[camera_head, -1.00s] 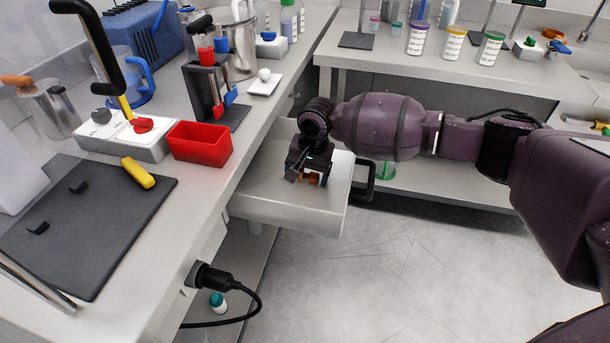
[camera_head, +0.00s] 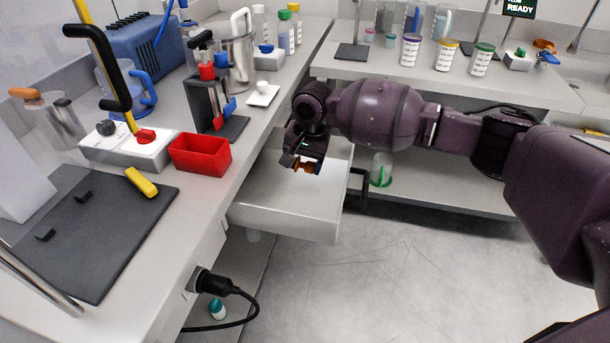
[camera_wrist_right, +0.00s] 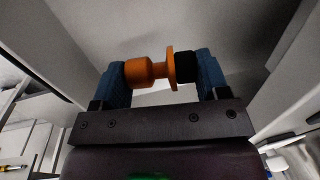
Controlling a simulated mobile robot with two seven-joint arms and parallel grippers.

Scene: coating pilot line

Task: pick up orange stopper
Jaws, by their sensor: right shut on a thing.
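The orange stopper (camera_wrist_right: 146,71) is between the two blue fingers of my right gripper (camera_wrist_right: 163,73) in the right wrist view. It lies crosswise, with its wide orange end at one finger and a black end at the other. In the head view my right gripper (camera_head: 305,166) points down over the open drawer (camera_head: 285,217), and a bit of the orange stopper (camera_head: 304,167) shows at its fingertips. The stopper appears raised above the drawer floor. My left gripper is not in view.
The bench at left holds a red bin (camera_head: 200,154), a black stand (camera_head: 207,105), a white dish (camera_head: 263,94) and a dark mat (camera_head: 90,235). A rear bench (camera_head: 340,70) carries several jars. Open floor lies in front.

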